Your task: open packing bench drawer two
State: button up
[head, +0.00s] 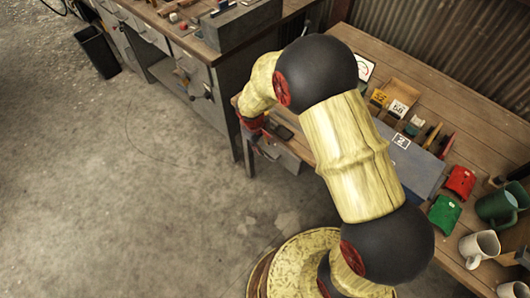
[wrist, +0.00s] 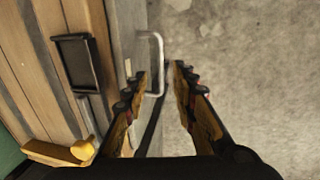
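In the wrist view a pale metal bar handle (wrist: 158,52) stands out from a grey drawer front (wrist: 127,25) under the bench edge. My gripper (wrist: 161,71) is open, with one finger on each side of the handle bar. I cannot tell whether either finger touches it. In the head view my arm reaches to the bench's front left corner, and the gripper is mostly hidden behind it. Part of a grey drawer (head: 283,156) shows below the benchtop there. No drawer number is readable, and the drawer looks shut.
A black tray (wrist: 77,62) lies near the bench edge. Another bench (head: 190,65) stands at upper left. The concrete floor in front is clear.

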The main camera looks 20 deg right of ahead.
jog(key=f+b, duration=0.1)
jog(key=f, duration=0.1)
jog(key=f+b, duration=0.1)
jog(key=f, duration=0.1)
jog(key=d+f, duration=0.1)
jog(key=f, duration=0.2)
jog(key=shift+w+d+f+b, duration=0.1)
jog(key=shift+w+b, duration=0.25)
jog(key=shift+b, duration=0.05)
jog(key=shift+c, duration=0.8)
grip_shut()
